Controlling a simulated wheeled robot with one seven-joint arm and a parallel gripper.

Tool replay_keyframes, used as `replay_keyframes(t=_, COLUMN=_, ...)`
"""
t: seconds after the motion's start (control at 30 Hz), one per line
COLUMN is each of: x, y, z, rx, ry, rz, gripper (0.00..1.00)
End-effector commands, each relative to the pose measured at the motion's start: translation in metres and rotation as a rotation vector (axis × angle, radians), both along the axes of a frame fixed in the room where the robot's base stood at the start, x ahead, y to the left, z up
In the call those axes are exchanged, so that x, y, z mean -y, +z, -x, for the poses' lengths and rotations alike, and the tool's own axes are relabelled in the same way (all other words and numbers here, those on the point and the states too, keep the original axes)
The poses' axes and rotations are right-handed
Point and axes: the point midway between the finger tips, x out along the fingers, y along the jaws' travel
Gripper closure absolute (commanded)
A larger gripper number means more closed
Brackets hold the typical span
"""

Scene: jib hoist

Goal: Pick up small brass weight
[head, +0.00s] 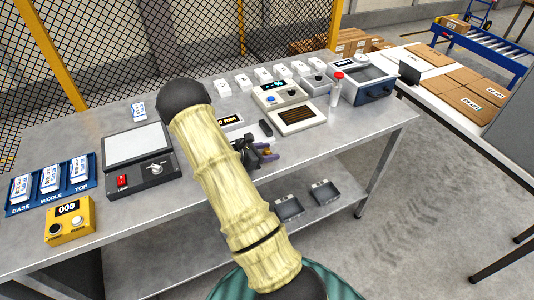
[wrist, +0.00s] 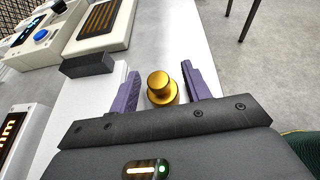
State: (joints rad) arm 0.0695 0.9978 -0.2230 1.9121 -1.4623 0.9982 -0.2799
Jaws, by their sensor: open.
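The small brass weight (wrist: 161,88) shows in the wrist view as a gold knobbed cylinder. It stands between the two purple fingers of my gripper (wrist: 161,86), with a narrow gap on both sides. My gripper is open around it and holds nothing. In the head view my gripper (head: 268,153) is low over the front part of the grey table (head: 330,150), partly behind my arm.
A device with a brown slatted plate (head: 299,117) and a small black block (head: 265,128) stand behind my gripper. A hotplate-like box (head: 140,155) and blue tray (head: 50,187) are left. The table's front right is clear.

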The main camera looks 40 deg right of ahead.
Motion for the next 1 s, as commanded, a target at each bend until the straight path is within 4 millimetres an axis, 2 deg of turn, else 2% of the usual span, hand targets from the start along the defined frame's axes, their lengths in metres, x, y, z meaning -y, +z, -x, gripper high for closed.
replay_keyframes(t=0.47, x=-0.0006, y=0.0000, z=-0.0004, rx=0.000, ry=0.001, rz=0.000, gripper=0.52)
replay_keyframes(t=0.6, x=-0.0006, y=0.0000, z=-0.0004, rx=0.000, ry=0.001, rz=0.000, gripper=0.80)
replay_keyframes(t=0.7, x=-0.0004, y=0.0006, z=-0.0006, rx=0.000, ry=0.001, rz=0.001, gripper=0.97)
replay_keyframes(t=1.0, x=-0.0004, y=0.0036, z=-0.0009, rx=0.001, ry=0.001, rz=0.002, gripper=0.97)
